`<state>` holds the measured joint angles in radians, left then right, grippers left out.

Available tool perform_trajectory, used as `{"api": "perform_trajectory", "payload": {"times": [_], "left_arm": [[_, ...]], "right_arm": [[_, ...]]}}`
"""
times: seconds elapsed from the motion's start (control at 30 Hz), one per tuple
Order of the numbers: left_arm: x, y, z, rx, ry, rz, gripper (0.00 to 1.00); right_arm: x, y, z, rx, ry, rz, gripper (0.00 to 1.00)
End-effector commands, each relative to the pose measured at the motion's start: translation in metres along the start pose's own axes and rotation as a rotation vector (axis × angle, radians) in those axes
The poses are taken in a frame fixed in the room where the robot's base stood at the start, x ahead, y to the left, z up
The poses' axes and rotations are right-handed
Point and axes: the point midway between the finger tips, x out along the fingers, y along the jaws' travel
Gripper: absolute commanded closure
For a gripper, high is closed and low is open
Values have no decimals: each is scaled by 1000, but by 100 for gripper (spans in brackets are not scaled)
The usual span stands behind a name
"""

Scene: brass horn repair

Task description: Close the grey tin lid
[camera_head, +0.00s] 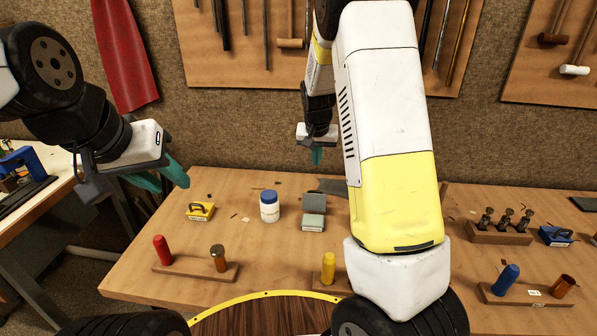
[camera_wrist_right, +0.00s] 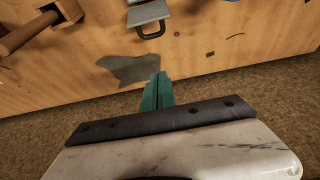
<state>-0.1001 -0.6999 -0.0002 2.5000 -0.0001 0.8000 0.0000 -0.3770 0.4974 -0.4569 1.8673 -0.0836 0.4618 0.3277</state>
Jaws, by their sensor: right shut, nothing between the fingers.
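The grey tin (camera_head: 313,222) stands on the wooden bench in the head view, with its grey lid (camera_head: 314,202) raised at the back. In the right wrist view the lid (camera_wrist_right: 147,13) shows at the top edge, with a dark loop handle (camera_wrist_right: 152,30) on it. The tin's body is mostly out of that view. My right gripper (camera_head: 317,160) is shut and empty, above and behind the tin, apart from the lid. Its teal fingertips (camera_wrist_right: 157,78) point toward the bench's back edge. My left gripper (camera_head: 168,184) is open and empty at the left, above the bench.
A white jar with a blue cap (camera_head: 269,207) stands left of the tin. A yellow block with a dark handle (camera_head: 200,211) sits further left. A dark grey patch (camera_wrist_right: 130,69) lies on the bench behind the tin. My right arm hides the bench right of the tin.

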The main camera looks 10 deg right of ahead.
Motion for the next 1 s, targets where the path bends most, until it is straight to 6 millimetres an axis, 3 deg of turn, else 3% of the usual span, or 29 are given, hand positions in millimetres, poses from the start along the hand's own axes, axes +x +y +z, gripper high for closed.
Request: {"api": "perform_trajectory", "payload": {"times": [0.23, 0.6, 0.8, 1.0], "left_arm": [[0, 0, 0, 0, 0, 0, 64], [0, 0, 0, 0, 0, 0, 64], [0, 0, 0, 0, 1, 0, 64], [0, 0, 0, 0, 0, 0, 64]], "right_arm": [[28, 1, 0, 0, -3, 6, 100], [106, 1, 1, 0, -3, 4, 100], [91, -1, 28, -3, 0, 2, 100], [88, 0, 38, -1, -1, 3, 100]]}}
